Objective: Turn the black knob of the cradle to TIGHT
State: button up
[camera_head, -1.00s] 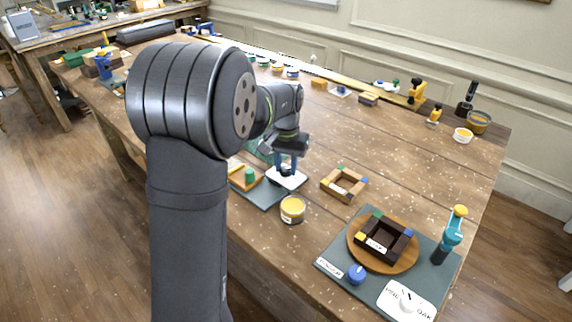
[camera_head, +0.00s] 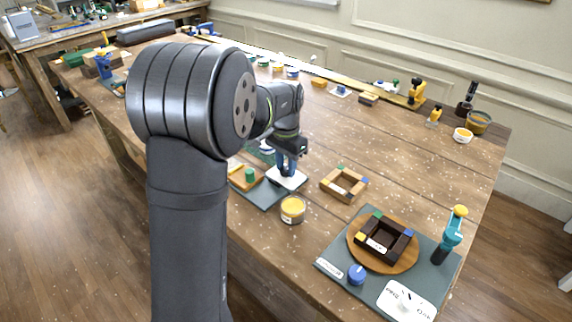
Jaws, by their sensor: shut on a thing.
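My gripper (camera_head: 287,172) points down at a white dial plate (camera_head: 296,183) on a dark green base board (camera_head: 262,198), in the middle of the table. Its blue fingers are shut on what stands on the plate, at the place of the black knob. The fingers hide the knob, so its pointer cannot be seen. The plate's lettering cannot be read. Left of the plate, on the same board, is an orange wooden cradle (camera_head: 238,181) with a green piece (camera_head: 250,174) on it. My arm covers part of this board.
A yellow-topped jar (camera_head: 292,208) and a square wooden frame (camera_head: 344,184) stand close on the right. Farther right, another board (camera_head: 335,255) carries a round turntable (camera_head: 405,262), a blue knob (camera_head: 357,273), a white dial (camera_head: 407,300) and a teal-handled tool (camera_head: 452,235).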

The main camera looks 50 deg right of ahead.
aim_at(286, 168)
jog(key=o, duration=1)
jog(key=shift+r, duration=0.15)
notch_tip(286, 168, up, 17)
jog(key=shift+r, duration=0.1)
dwell(0.4)
notch_tip(286, 168, down, 18)
jog(key=shift+r, duration=0.2)
dwell(0.3)
